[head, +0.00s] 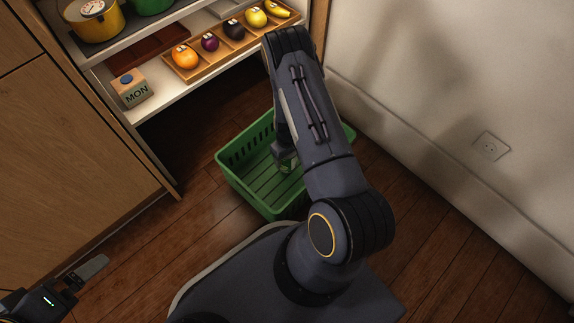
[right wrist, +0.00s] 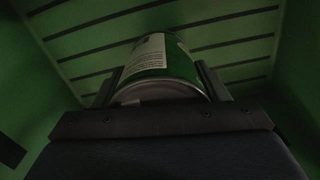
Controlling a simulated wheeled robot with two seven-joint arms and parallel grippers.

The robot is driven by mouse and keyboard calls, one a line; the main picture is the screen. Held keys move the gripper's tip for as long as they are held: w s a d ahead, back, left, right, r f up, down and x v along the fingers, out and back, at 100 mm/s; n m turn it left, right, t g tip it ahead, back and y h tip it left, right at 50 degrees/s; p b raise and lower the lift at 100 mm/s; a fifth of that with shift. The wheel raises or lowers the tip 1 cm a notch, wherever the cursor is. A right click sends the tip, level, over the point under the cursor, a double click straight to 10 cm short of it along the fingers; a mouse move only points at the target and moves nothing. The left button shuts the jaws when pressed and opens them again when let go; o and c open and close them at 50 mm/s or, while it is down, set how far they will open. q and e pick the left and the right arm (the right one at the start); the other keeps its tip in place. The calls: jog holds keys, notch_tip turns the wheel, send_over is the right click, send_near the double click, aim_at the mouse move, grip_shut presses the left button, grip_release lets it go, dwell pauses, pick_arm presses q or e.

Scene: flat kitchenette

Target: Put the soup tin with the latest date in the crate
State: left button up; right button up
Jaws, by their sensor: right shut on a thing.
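The green crate (head: 240,160) stands on the wooden floor, partly hidden behind my right arm in the head view. My right gripper (head: 285,160) reaches down into the crate. In the right wrist view my right gripper (right wrist: 165,90) is shut on a green and white tin (right wrist: 165,62), with the crate's slatted floor (right wrist: 225,25) beyond it. I cannot tell whether the tin touches that floor, and no date on it can be read. My left gripper (head: 90,272) is at the lower left of the head view, away from the crate; its opening cannot be made out.
A cabinet (head: 70,160) is at left, a wall (head: 450,80) at right. Floor (head: 165,235) left of the crate is clear.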

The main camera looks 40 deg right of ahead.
notch_tip(320, 180, down, 4)
jog(key=shift+w+f+b, duration=0.1)
jog(key=shift+f+b, duration=0.1)
jog(key=shift+b, duration=0.7)
jog(key=shift+r, duration=0.1)
jog(key=o, duration=1.3)
